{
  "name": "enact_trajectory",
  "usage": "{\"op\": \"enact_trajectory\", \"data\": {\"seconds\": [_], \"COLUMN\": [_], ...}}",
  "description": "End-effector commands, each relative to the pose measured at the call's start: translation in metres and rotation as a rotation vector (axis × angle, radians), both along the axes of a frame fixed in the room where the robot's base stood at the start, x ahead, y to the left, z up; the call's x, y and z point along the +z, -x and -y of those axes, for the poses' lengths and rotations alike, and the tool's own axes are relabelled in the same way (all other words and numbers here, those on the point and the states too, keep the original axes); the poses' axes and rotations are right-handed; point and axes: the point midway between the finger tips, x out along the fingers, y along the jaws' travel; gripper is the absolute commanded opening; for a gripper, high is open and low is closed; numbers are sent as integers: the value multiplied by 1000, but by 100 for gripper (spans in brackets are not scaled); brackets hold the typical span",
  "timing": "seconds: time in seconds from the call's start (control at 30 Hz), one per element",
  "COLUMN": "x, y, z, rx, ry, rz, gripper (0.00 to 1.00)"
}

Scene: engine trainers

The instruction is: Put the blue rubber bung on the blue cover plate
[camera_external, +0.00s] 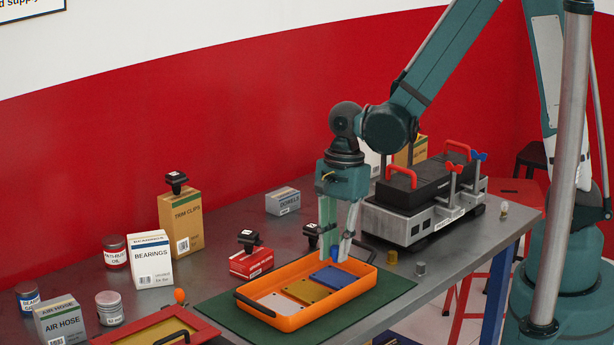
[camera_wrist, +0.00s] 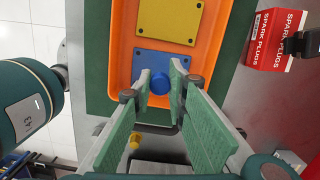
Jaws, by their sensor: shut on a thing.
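My gripper (camera_external: 338,252) points down over the right part of the orange tray, its fingers shut on the blue rubber bung (camera_wrist: 160,84). In the external view only a bit of the bung (camera_external: 334,251) shows between the fingertips. The blue cover plate (camera_external: 333,279) lies flat in the tray. In the wrist view the plate (camera_wrist: 148,61) shows behind the bung, which overlaps its lower part, and the fingers hide some of it. The bung appears above the plate; the exact gap is hard to tell.
The orange tray (camera_external: 284,323) stands on a green mat (camera_external: 393,290) and also holds yellow and grey plates. A brass bung (camera_external: 391,257) and a grey one (camera_external: 420,268) stand right of it. The engine trainer (camera_external: 412,224) is behind right; a red box (camera_external: 251,263) is behind left.

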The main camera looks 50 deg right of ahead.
Motion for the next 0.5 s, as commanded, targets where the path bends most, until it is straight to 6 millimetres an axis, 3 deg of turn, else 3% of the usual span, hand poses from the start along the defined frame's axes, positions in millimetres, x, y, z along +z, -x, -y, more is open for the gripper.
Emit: {"op": "enact_trajectory", "data": {"seconds": [0.3, 0.5], "x": [-29, -39], "y": [0, 0], "z": [0, 0], "rx": [0, 0], "ry": [0, 0], "rz": [0, 0], "gripper": [9, 9]}}
